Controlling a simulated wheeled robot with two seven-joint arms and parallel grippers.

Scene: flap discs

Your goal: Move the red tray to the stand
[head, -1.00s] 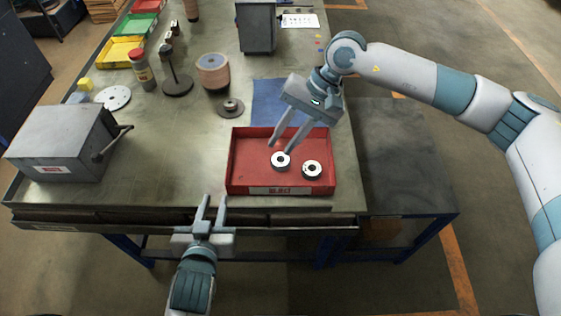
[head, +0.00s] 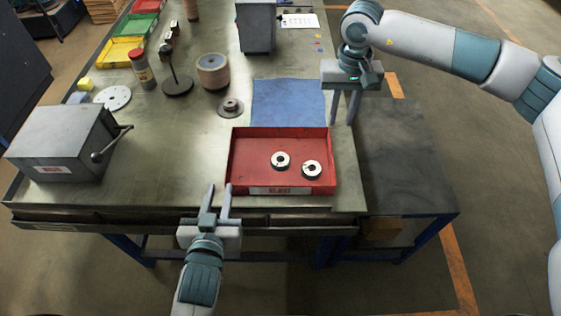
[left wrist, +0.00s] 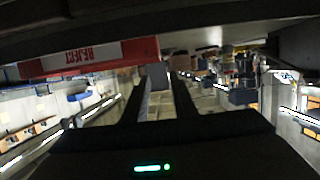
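The red tray (head: 236,160) lies on the steel bench near its front right, with two discs (head: 281,160) (head: 312,169) in it. Its label, reading REJECT upside down, shows in the left wrist view (left wrist: 85,57). My left gripper (head: 220,188) is open and empty at the tray's front left corner; whether a finger touches the tray I cannot tell. My right gripper (head: 342,118) is open and empty, pointing down by the bench's right edge, behind and right of the tray. A low dark-topped table (head: 405,160), possibly the stand, adjoins the bench on the right, its top bare.
A blue mat (head: 288,102) lies behind the tray. A small flanged part (head: 230,107), a copper-coloured disc stack (head: 212,71) and a post on a round base (head: 177,84) stand to the left. A grey box with a lever (head: 62,143) is at the far left.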

